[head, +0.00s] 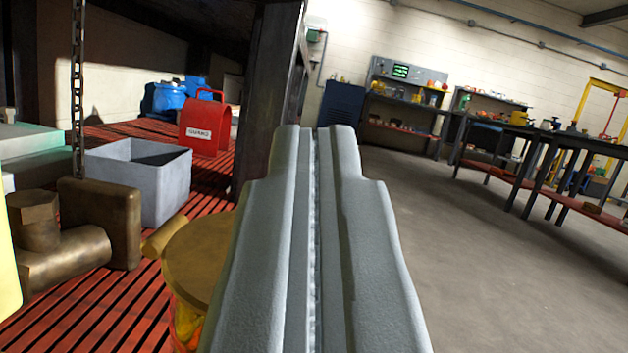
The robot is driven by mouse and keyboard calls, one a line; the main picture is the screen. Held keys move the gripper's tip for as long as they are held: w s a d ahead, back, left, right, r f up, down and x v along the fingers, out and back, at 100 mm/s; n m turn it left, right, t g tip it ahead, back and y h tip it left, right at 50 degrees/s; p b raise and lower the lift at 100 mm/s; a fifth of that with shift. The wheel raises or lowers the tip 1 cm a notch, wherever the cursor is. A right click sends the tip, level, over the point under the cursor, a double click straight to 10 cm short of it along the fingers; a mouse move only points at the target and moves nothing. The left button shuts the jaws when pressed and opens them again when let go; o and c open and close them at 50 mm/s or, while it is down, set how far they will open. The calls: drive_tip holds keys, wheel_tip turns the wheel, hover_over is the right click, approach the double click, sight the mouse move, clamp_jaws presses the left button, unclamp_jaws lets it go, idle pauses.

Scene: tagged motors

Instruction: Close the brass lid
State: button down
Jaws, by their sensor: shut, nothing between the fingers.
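My gripper (315,135) is shut and empty, its two grey fingers pressed together and pointing away from me up the middle of the view. A round brass lid (195,262) lies just left of the gripper, low in the view, with a short tab (160,235) at its far left edge. The fingers hide its right part. Below its rim a bit of a container with orange and yellow colours (185,322) shows. I cannot tell whether the lid is fully down on it. The gripper appears beside the lid; whether they touch is unclear.
A brown metal fitting (60,250) with a hex head stands left of the lid on the red slatted surface (90,318). Behind are a grey open bin (135,185), a red tagged box (205,128), a hanging chain (78,90) and a dark post (270,90). Open floor (480,270) lies right.

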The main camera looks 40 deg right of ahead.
drive_tip(key=shift+s+d+f, duration=0.1)
drive_tip(key=shift+f, duration=0.2)
idle(0.4)
